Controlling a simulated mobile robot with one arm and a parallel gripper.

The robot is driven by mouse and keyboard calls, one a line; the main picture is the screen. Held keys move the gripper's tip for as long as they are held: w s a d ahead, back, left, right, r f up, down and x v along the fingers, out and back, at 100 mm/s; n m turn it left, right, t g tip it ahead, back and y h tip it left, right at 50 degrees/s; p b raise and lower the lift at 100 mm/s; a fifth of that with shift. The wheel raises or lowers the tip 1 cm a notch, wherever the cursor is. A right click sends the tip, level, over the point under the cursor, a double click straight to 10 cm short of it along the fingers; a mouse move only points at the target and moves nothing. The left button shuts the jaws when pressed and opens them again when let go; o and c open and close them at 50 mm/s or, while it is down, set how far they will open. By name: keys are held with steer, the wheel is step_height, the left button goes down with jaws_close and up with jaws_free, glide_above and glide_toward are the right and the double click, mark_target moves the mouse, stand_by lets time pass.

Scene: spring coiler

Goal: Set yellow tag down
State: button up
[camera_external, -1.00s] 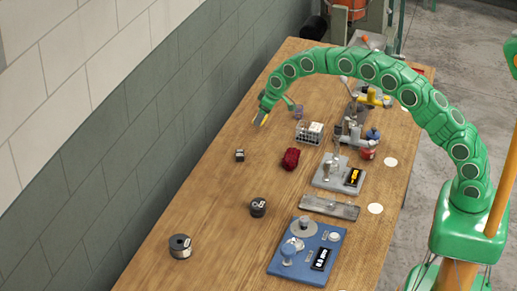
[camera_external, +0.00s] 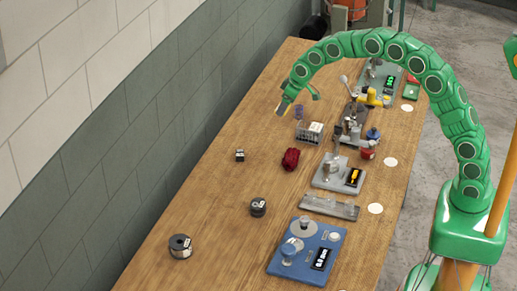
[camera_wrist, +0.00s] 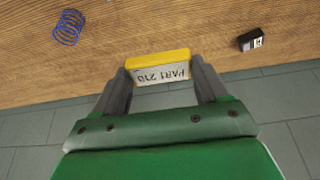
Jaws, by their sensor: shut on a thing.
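In the external view my gripper (camera_external: 281,108) hangs over the far half of the wooden bench, left of the rack of vials. The tag is too small there to make out clearly. The height of the tag above the wood cannot be told exactly.
A blue spring (camera_wrist: 68,27) and a small dark box (camera_wrist: 251,40) lie on the bench. A vial rack (camera_external: 310,132), red cloth (camera_external: 290,159), grey device (camera_external: 338,175), metal tray (camera_external: 330,207) and blue device (camera_external: 306,252) stand rightward. Bare wood (camera_external: 205,205) lies left.

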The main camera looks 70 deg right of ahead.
steer(key=shift+s+a+r, duration=0.15)
steer(key=shift+s+r, duration=0.15)
steer(key=shift+s, duration=0.4)
steer(key=shift+s+a+r, duration=0.1)
steer(key=shift+s+r, duration=0.15)
steer(key=shift+s, duration=0.45)
steer(key=shift+s+a+r, duration=0.15)
steer(key=shift+s+r, duration=0.15)
steer(key=shift+s, duration=0.4)
